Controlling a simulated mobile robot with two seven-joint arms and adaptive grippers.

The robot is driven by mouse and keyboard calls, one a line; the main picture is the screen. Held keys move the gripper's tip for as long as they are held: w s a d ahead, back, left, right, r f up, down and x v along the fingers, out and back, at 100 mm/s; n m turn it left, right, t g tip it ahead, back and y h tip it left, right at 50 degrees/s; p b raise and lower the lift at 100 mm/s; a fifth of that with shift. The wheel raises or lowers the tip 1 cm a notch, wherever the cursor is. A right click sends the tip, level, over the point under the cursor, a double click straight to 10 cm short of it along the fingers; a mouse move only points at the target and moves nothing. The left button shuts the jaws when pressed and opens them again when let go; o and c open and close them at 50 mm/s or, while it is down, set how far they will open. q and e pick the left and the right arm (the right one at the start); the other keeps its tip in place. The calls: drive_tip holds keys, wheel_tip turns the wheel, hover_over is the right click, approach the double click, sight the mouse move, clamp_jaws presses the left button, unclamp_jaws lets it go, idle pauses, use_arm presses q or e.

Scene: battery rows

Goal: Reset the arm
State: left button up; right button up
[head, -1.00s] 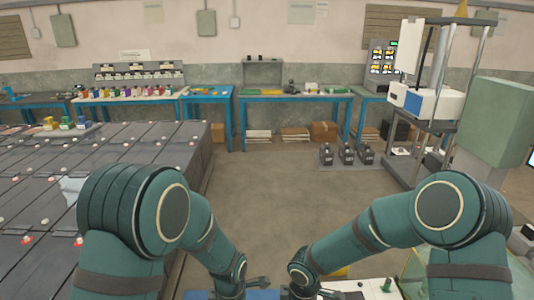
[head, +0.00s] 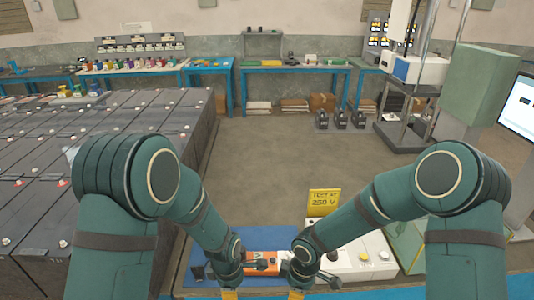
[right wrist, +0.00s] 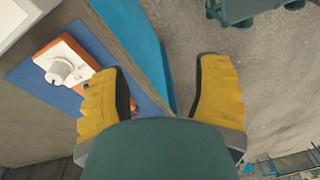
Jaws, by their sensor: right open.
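My right gripper (right wrist: 160,92) is open in the right wrist view. Its two yellow fingers are apart, with the blue table edge and floor behind the gap and nothing between them. In the head view my right gripper (head: 296,292) is at the bottom edge, over the near side of the bench. My left gripper (head: 230,293) is beside it on the left, cut off by the bottom edge, so its opening is hidden. An orange tester (head: 262,261) with a white dial lies between the two wrists; it also shows in the right wrist view (right wrist: 68,68), left of the fingers.
The tester lies on a blue mat (head: 275,238). A yellow sign reading "TEST AT 250 V" (head: 324,201) stands behind a white panel with knobs (head: 365,262). Rows of dark batteries (head: 130,125) fill the left. The floor (head: 270,165) ahead is clear.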

use_arm(q)
drive_tip(key=s+f+m+t+h, duration=0.1)
drive_tip(key=s+f+m, duration=0.2)
drive_tip(key=m, duration=0.4)
drive_tip(key=s+a+f+m+h+b, duration=0.1)
drive_tip(key=s+f+m+h, duration=0.1)
drive_tip(key=s+f+m, duration=0.2)
drive_tip(key=s+m, duration=0.2)
drive_tip(key=m, duration=0.2)
drive_tip(key=shift+s+a+f+m+t, duration=0.15)
drive_tip(key=shift+s+f+m+t, duration=0.15)
drive_tip(key=shift+t, duration=0.1)
use_arm(e)
drive_tip(key=s+d+f+m+t+y, duration=0.2)
drive_tip(key=s+f+m, duration=0.5)
drive_tip(key=m, duration=1)
drive_tip(key=shift+s+d+f, duration=0.3)
drive_tip(key=shift+s+f, duration=0.1)
drive_tip(key=shift+s, duration=0.4)
